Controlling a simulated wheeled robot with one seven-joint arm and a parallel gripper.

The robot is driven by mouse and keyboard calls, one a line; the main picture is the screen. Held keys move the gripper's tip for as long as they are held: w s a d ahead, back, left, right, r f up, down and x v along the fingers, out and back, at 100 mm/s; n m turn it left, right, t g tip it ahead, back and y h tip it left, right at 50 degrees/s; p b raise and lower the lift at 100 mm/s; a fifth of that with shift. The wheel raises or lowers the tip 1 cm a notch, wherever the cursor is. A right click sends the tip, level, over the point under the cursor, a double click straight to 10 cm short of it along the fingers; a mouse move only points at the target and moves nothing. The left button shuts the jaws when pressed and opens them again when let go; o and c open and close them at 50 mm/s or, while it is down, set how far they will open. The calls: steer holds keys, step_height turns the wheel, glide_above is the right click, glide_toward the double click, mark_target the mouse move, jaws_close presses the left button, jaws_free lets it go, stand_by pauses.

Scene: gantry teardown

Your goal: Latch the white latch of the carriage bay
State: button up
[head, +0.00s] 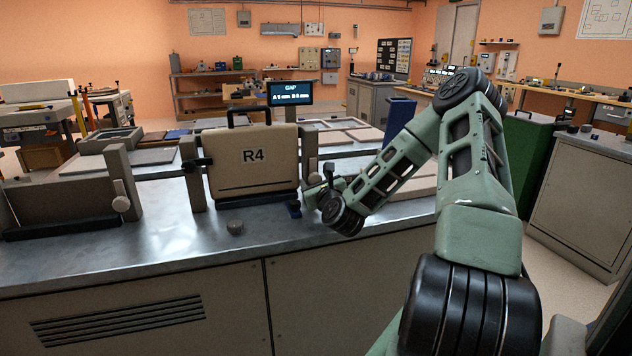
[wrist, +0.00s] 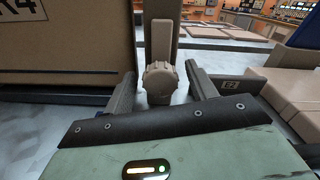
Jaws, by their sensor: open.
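The carriage bay holds a beige case marked R4 (head: 257,160) with a dark handle, standing upright between two posts. In the wrist view the white latch (wrist: 162,42) looks pale beige: an upright bar on a post, with a ribbed round knob (wrist: 159,82) at its lower end. My gripper (wrist: 161,88) is open, one finger on each side of the knob. I cannot tell whether either finger touches it. In the head view my gripper (head: 325,187) is at the bay's right post (head: 309,150) and hides most of the latch.
A similar bay at left has a pale lever with a knob (head: 120,196). A small grey knob (head: 235,227) lies on the metal bench (head: 160,245) in front of the case. A small display (head: 290,92) stands behind. Pale flat panels (wrist: 285,100) lie right of my gripper.

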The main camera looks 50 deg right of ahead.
steer(key=c, duration=1)
steer(key=shift+n, duration=0.3)
steer(key=n, duration=0.3)
steer(key=shift+n+p, duration=0.3)
steer(key=n, duration=0.4)
steer(key=shift+n, duration=0.3)
steer(key=n+b, duration=0.1)
steer(key=n, duration=0.3)
steer(key=shift+n, duration=0.3)
steer(key=shift+n+b, duration=0.95)
steer(key=shift+n, duration=1.25)
